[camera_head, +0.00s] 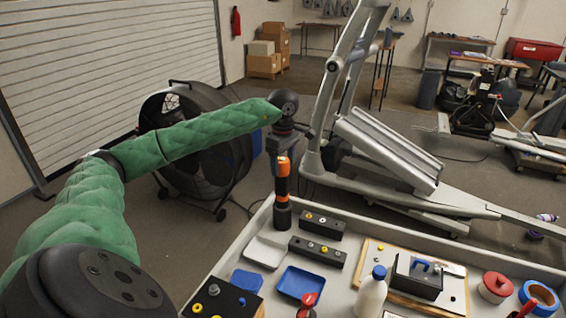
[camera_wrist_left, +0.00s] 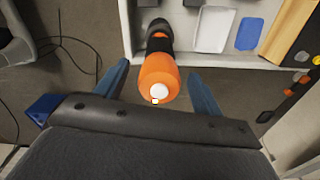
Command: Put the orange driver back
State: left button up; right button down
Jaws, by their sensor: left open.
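The orange driver (camera_head: 282,182) has an orange and black body and stands upright at the back left corner of the cart in the head view. In the left wrist view the orange driver (camera_wrist_left: 158,78) is seen end-on, with a white tip on its near end. My left gripper (camera_head: 281,148) is directly above it, pointing down. In the wrist view the fingers of my left gripper (camera_wrist_left: 159,85) are apart, one on each side of the driver, with gaps visible. My right gripper is not in view.
The cart's light rim (camera_head: 237,245) surrounds blue trays (camera_head: 300,284), black blocks (camera_head: 317,252), a white bottle (camera_head: 371,292) and a wooden board (camera_head: 450,299). A large fan (camera_head: 190,150) stands behind at left, and an elliptical machine (camera_head: 385,150) stands behind the cart.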

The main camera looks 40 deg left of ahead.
pick_arm(q)
jog(key=shift+r+p, duration=1.45)
jog(key=shift+r, duration=2.45)
